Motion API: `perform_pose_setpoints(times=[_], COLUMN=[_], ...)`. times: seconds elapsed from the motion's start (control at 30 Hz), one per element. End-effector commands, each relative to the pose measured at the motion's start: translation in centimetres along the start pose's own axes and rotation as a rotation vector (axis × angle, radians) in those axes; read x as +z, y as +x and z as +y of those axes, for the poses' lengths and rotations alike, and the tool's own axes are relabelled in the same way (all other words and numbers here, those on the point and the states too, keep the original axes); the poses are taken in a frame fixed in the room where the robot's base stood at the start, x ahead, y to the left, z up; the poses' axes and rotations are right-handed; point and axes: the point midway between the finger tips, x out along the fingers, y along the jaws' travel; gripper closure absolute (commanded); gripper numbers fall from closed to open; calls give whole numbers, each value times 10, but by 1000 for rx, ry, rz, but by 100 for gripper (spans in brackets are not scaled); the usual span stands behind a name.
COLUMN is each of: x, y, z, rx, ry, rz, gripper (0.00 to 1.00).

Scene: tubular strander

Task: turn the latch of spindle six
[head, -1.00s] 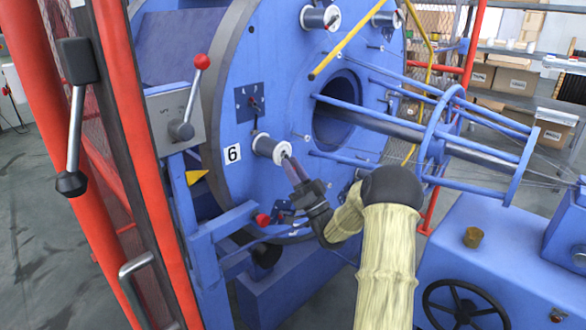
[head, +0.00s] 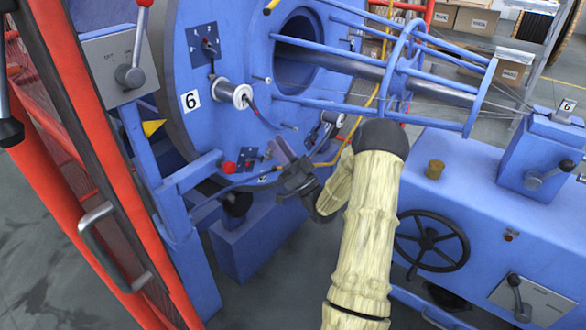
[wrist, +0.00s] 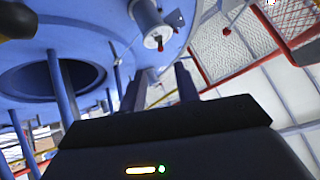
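Spindle six (head: 233,93) is a white spool on the blue disc, beside the plate with the number 6 (head: 190,101). A small dark latch piece (head: 251,106) shows at its outer end. My gripper (head: 279,148) is below and to the right of the spool in the head view, apart from it. In the wrist view my gripper's two dark fingers (wrist: 160,82) stand apart with nothing between them. A white spool (wrist: 155,25) with a dark piece on its end (wrist: 160,44) shows beyond the fingertips; which spindle it is I cannot tell.
A red-knobbed lever box (head: 120,68) and red frame posts (head: 110,170) stand at the left. Blue rods and a ring cage (head: 400,70) reach out from the disc's central hole. Another spool (head: 332,119) is at the disc's right. A blue housing with a handwheel (head: 432,240) fills the lower right.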

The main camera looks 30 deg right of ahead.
Motion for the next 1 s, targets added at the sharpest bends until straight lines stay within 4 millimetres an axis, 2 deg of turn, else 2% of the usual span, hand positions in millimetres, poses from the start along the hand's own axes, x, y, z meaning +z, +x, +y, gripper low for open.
perform_pose_setpoints(times=[0.03,0.2,0.4,0.77,0.87,1.0], x=[0,0,0,2,11,42], y=[-13,-43,-61,-61,-53,-32], z=[2,1,0,0,-2,-5], rx=[5,4,0,1,12,57], ry=[2,1,1,-1,-10,-50], rz=[3,1,1,-7,-51,-212], gripper=[68,68,68,68,68,68])
